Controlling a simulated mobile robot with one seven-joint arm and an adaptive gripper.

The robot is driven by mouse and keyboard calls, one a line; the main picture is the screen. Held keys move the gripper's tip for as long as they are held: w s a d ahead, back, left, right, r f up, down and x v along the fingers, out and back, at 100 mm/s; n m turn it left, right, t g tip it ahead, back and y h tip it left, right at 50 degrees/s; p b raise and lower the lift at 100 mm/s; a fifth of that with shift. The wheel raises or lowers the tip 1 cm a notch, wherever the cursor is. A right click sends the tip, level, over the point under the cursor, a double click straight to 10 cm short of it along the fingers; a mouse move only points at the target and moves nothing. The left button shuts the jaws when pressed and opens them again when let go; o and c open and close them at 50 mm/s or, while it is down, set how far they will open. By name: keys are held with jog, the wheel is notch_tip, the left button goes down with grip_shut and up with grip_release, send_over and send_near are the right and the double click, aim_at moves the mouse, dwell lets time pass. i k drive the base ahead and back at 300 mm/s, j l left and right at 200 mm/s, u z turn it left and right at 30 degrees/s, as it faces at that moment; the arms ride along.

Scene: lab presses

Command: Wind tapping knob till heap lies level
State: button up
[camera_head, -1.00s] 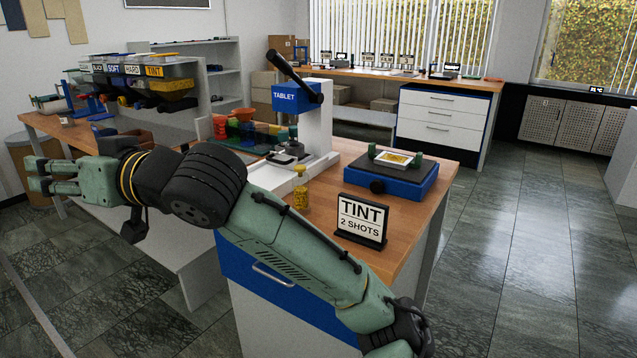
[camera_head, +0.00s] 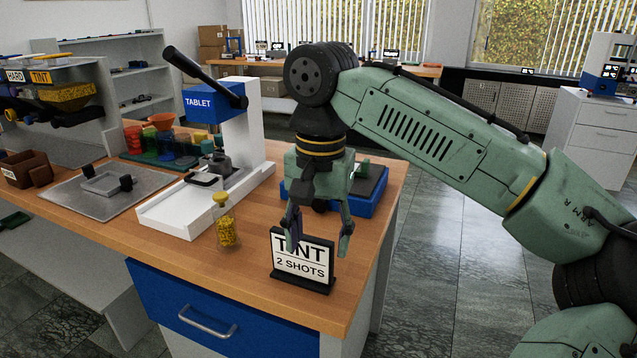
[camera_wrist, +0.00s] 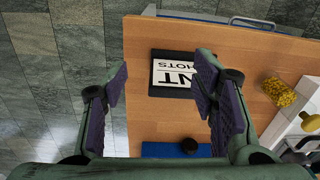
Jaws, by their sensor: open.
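The blue tapping stand (camera_head: 369,207) sits on the wooden bench, mostly hidden behind my gripper in the head view. Its blue edge also shows at the bottom of the wrist view (camera_wrist: 160,150). The black knob (camera_wrist: 189,146) is on that edge, below and apart from my fingertips in the picture. My gripper (camera_head: 319,242) points down with its fingers spread and nothing between them. In the wrist view, the open fingers (camera_wrist: 163,85) frame the bench near the sign. The heap on the stand is hidden now.
The "TINT 2 SHOTS" sign (camera_head: 302,262) stands close to my fingertips. A jar of yellow powder (camera_head: 226,225) stands left of it. The tablet press (camera_head: 243,130) with its long lever rises behind the jar. Open floor (camera_head: 440,260) lies right of the bench.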

aim_at(318, 206)
jog(key=i, duration=0.9)
